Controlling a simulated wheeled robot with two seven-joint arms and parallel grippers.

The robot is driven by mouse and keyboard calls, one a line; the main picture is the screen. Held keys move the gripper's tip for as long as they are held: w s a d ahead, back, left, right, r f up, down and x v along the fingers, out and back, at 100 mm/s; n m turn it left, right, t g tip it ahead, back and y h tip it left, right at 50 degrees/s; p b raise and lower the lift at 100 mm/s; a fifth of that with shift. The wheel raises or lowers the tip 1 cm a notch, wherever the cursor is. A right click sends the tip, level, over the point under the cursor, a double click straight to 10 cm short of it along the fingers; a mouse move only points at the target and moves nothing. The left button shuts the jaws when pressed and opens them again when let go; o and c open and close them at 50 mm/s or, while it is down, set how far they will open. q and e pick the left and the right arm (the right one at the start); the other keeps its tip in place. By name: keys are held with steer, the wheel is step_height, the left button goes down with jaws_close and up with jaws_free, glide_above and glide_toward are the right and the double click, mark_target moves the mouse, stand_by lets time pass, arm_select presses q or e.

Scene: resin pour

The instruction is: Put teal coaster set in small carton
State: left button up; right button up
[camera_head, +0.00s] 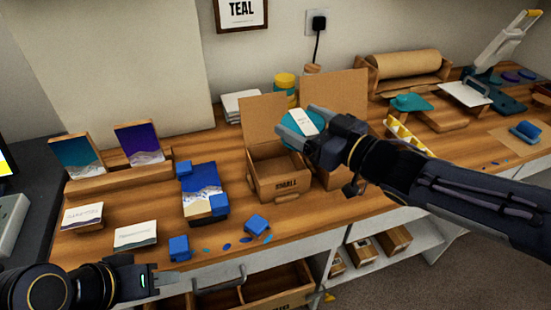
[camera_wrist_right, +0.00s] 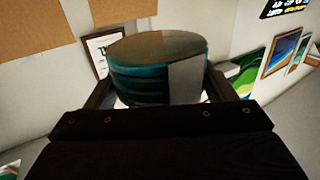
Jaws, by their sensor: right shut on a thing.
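The teal coaster set (camera_head: 297,124) is a round stack with a pale band. My right gripper (camera_head: 300,130) is shut on it and holds it above the back right part of the small carton (camera_head: 282,185). In the right wrist view the stack (camera_wrist_right: 140,70) sits between the fingers, with its banded side showing. The small carton is open, with its lid flap up, and stands on the bench; the gripper hides part of its opening. My left gripper (camera_head: 165,282) is low at the front left, apart from the carton, and its jaws are not clear.
A second open carton (camera_head: 345,92) stands just behind and right of the small one. Blue blocks (camera_head: 257,223) and a blue picture panel (camera_head: 201,188) lie to the left. Cards (camera_head: 135,235) lie near the front left edge. A paper roll (camera_head: 405,64) is at the back.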

steer(key=w+a+f+b, duration=0.4)
steer(key=w+a+f, duration=0.1)
steer(key=f, duration=0.5)
steer(key=shift+w+a+f+b, duration=0.25)
steer(key=shift+w+b, duration=0.1)
steer(key=shift+w, duration=0.35)
